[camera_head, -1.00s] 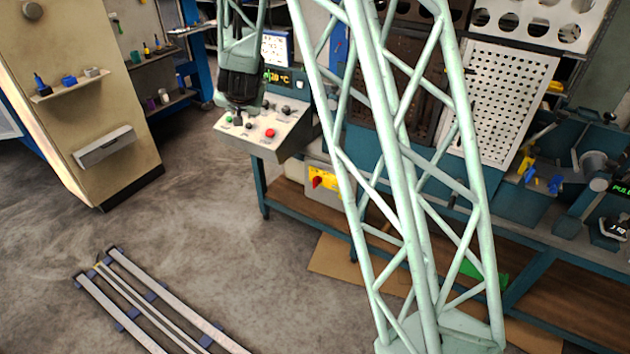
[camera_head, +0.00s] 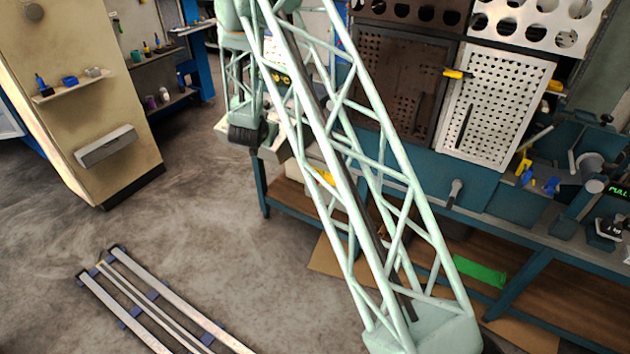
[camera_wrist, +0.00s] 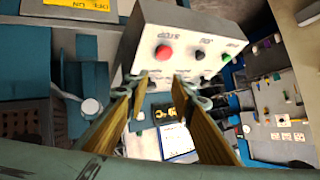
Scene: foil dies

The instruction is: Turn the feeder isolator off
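The feeder isolator under the bench is mostly hidden behind my arm in the head view. Only a bit of its yellow plate (camera_head: 325,177) shows between my arm's struts, and its red handle cannot be made out. In the wrist view a yellow plate with black lettering (camera_wrist: 82,3) on a grey box is cut off by the top edge; it looks like the isolator's plate. My gripper (camera_wrist: 163,76) has its two fingers apart with nothing between them. In the head view my gripper (camera_head: 246,135) hangs in front of the control console, left of the isolator.
The control console (camera_wrist: 180,38) with a red button, a black knob and a green button lies just beyond my fingertips in the wrist view. The teal bench (camera_head: 400,165) carries perforated panels. A cream cabinet (camera_head: 85,100) stands left.

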